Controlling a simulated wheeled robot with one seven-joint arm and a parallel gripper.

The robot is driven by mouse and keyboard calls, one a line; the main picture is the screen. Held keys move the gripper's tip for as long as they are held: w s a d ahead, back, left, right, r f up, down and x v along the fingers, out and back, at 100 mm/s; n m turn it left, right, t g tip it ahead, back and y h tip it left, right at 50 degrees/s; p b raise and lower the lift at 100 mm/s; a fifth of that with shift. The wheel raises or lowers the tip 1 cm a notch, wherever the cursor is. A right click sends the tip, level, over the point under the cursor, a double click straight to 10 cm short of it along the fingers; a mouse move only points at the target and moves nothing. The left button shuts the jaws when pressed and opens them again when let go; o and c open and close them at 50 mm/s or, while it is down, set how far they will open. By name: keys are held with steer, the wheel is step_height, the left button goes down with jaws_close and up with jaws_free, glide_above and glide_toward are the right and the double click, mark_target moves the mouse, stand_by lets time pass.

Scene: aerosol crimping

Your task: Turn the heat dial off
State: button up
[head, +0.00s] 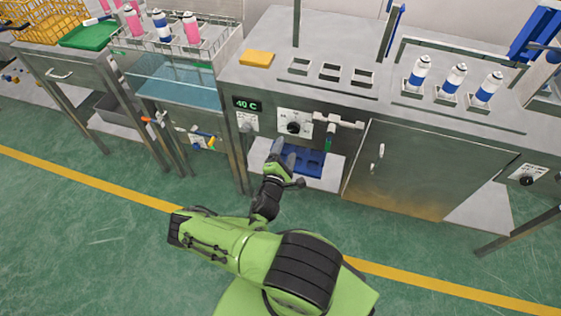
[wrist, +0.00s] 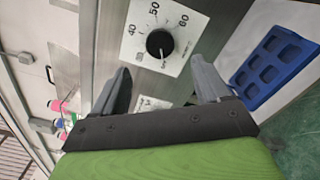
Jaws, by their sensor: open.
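The heat dial is a round black knob on a white plate marked 40, 50 and 60. It shows in the wrist view (wrist: 160,43) and on the steel front panel in the head view (head: 293,127). A small pale mark is on the knob's lower part in the wrist view; I cannot tell its exact setting. My gripper (wrist: 162,72) is open and empty, its two fingers apart on either side below the dial, not touching it. In the head view my gripper (head: 283,150) is just below and in front of the dial.
A green display (head: 247,104) reads 40 C left of the dial. A tap-like valve handle (head: 335,121) juts out at its right. A blue tray (head: 302,161) lies on a shelf below. A water bath (head: 175,80) stands left; cans (head: 452,80) stand on the right counter.

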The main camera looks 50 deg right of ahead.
steer(key=p+v, duration=0.1)
steer(key=v, duration=0.6)
steer(key=a+r+m+g+y+p, duration=0.2)
steer(key=a+r+m+g+y, duration=0.2)
steer(key=a+r+m+y, duration=0.55)
steer(key=a+r+m+g+y+p, duration=0.25)
steer(key=a+r+m, duration=0.3)
steer(key=r, duration=0.85)
steer(key=s+a+r+n+t+y+p, duration=0.1)
steer(key=s+a+r+n+t+y, duration=0.1)
steer(key=s+a+r, duration=0.3)
steer(key=s+a+r+n+t+y, duration=0.2)
steer(key=s+a+r, duration=0.3)
steer(key=r, duration=0.6)
steer(key=shift+s+r+t+y+p, duration=0.3)
steer(key=shift+r+t+p, duration=0.1)
steer(key=shift+t, duration=0.15)
